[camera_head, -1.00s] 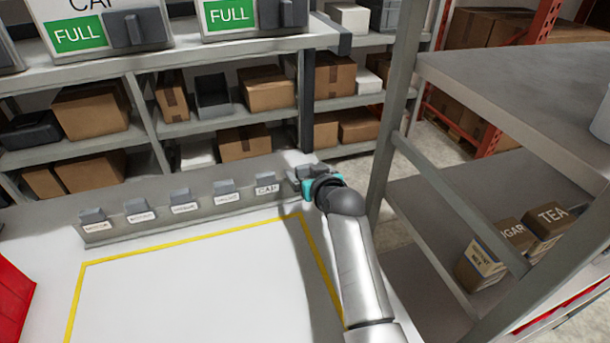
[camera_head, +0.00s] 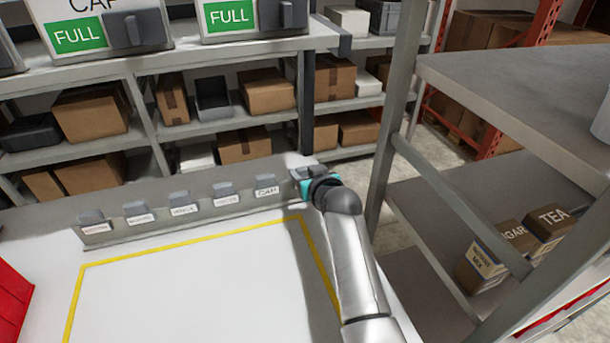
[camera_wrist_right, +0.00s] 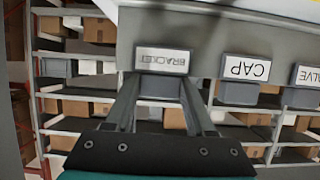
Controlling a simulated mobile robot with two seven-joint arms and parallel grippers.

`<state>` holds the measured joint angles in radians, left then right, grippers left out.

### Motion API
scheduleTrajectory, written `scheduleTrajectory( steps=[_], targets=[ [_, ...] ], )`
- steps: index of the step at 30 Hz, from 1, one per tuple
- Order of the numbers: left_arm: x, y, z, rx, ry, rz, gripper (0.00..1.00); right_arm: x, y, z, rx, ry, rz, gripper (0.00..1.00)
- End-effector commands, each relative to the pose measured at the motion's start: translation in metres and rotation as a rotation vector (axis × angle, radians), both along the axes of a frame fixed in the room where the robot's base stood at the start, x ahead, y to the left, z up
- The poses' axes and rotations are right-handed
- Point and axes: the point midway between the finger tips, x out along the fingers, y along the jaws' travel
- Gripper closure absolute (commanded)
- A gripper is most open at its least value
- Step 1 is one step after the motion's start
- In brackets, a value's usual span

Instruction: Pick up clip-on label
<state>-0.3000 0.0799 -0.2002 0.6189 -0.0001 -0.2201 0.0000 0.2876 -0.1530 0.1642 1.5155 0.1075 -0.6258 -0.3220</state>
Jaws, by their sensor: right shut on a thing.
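A row of clip-on labels sits on a grey rail (camera_head: 150,243) at the back of the white worktop. My right gripper (camera_head: 306,174) is at the rail's right end, just right of the CAP label (camera_head: 267,191), and hides the end label in the head view. In the right wrist view my right gripper (camera_wrist_right: 160,88) has its fingers shut on the grey clip of the BRACKET label (camera_wrist_right: 162,61). That label is still against the rail. The CAP label (camera_wrist_right: 245,69) and the VALVE label (camera_wrist_right: 308,77) are beside it. My left gripper is not in view.
A yellow outline (camera_head: 190,240) marks a clear area of the worktop. A grey shelf unit (camera_head: 520,90) with small boxes (camera_head: 500,250) stands close on the right. Shelves with cardboard boxes (camera_head: 90,110) are behind. A red bin (camera_head: 12,305) is at the left edge.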

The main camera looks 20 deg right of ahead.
Motion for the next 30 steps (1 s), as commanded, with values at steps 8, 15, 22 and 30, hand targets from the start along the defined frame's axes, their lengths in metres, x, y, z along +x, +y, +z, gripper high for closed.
scheduleTrajectory(
  steps=[8, 15, 22, 30],
  targets=[
    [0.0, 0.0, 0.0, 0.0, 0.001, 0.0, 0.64, 0.0, 0.0, 0.0, 0.0, 0.0, 0.0, 0.98],
    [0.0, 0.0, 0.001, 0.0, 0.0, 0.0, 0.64, 0.0, 0.0, 0.002, 0.0, 0.0, 0.0, 0.98],
    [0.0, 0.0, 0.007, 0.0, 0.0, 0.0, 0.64, 0.001, 0.0, 0.024, -0.001, -0.004, -0.001, 0.98],
    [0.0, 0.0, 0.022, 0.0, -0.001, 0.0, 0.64, 0.001, 0.0, 0.089, -0.001, -0.007, 0.0, 0.98]
  ],
)
